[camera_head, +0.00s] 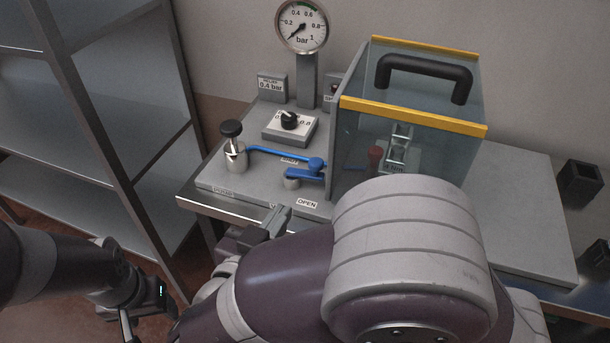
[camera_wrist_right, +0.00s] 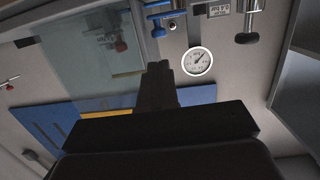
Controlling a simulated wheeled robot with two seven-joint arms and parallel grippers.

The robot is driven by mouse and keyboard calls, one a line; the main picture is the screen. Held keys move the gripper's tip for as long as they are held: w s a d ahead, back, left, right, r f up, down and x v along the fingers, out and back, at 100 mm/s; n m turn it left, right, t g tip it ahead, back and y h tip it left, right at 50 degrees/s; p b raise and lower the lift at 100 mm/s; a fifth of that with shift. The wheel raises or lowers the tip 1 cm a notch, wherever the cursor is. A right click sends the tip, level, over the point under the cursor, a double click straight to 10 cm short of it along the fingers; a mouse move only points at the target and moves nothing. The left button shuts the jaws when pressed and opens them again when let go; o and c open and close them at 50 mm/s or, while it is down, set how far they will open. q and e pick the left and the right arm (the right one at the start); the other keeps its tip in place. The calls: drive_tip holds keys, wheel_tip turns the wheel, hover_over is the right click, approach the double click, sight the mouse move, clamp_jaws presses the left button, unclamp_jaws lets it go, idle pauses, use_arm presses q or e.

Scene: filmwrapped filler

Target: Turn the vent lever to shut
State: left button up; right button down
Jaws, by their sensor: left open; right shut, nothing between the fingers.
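Two blue levers show on the grey panel. A long blue lever (camera_head: 280,153) lies across the panel behind a shorter, thicker blue lever (camera_head: 305,175) on a round metal base. The short lever's handle points right, towards the clear box. An OPEN label (camera_head: 307,203) lies just in front of it. I cannot read which label says vent. Blue lever parts (camera_wrist_right: 165,12) also show at the top of the right wrist view. My right gripper (camera_head: 279,217) is shut and empty, in front of the panel's edge. My left gripper (camera_head: 130,318) is open, low at the left, away from the panel.
A pressure gauge (camera_head: 302,26) stands behind a black selector knob (camera_head: 290,121). A black-topped metal post (camera_head: 232,145) stands left of the levers. A clear box with yellow edges (camera_head: 410,116) and black handle (camera_head: 425,68) stands right. A metal shelf (camera_head: 95,120) is left. My right arm hides the front.

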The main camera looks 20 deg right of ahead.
sight(318, 167)
drive_tip(key=b+x, duration=0.1)
drive_tip(key=x, duration=1.1)
drive_tip(key=shift+d, duration=0.15)
drive_tip(key=shift+w+d+r+p, duration=0.15)
drive_tip(key=shift+d+r+p, duration=0.25)
drive_tip(key=shift+p, duration=0.55)
drive_tip(key=shift+w+d+f+p, duration=0.1)
drive_tip(key=shift+w+d+p, duration=0.05)
drive_tip(key=shift+d+p, duration=0.15)
drive_tip(key=shift+f, duration=0.3)
